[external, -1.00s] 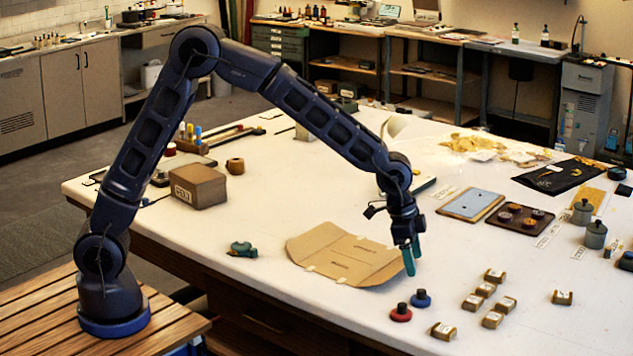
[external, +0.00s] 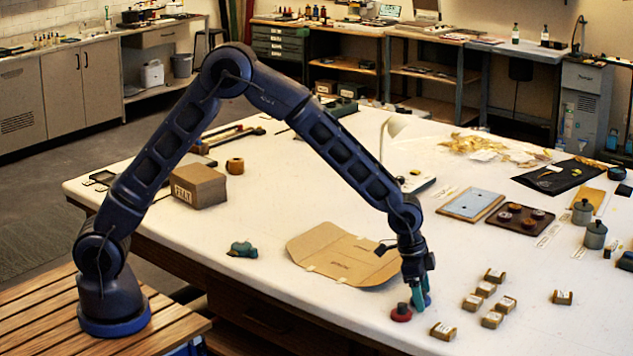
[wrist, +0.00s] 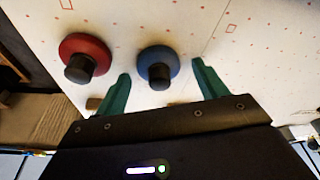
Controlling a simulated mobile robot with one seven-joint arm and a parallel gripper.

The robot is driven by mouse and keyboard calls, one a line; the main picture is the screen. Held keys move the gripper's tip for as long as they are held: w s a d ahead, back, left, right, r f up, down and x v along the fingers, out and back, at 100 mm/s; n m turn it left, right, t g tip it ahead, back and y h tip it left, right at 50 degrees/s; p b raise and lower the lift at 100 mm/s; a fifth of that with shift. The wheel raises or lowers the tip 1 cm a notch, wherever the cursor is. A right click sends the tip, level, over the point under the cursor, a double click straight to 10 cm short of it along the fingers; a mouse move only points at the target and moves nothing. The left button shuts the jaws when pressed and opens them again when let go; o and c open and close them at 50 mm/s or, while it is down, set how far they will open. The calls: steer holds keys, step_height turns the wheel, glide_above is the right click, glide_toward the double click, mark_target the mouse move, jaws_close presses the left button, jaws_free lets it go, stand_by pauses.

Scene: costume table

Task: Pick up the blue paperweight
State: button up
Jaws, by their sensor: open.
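The blue paperweight (wrist: 158,62) is a round disc with a dark knob. In the wrist view it lies between the two green fingertips of my gripper (wrist: 158,88), which are open and apart from each other. In the external view my gripper (external: 420,298) is low over the table and mostly hides the blue paperweight. The red paperweight (external: 401,313), of the same shape, sits just left of the gripper. It also shows in the wrist view (wrist: 88,50), outside the left finger. I cannot tell whether the fingers touch the blue disc.
Several small brass-coloured labelled blocks (external: 472,303) stand to the right of the gripper. An unfolded cardboard sheet (external: 340,257) lies to its left. The white table (external: 350,315) ends close in front of the red paperweight.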

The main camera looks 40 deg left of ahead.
steer(key=shift+c, duration=0.4)
steer(key=shift+r, duration=0.1)
steer(key=c, duration=1.2)
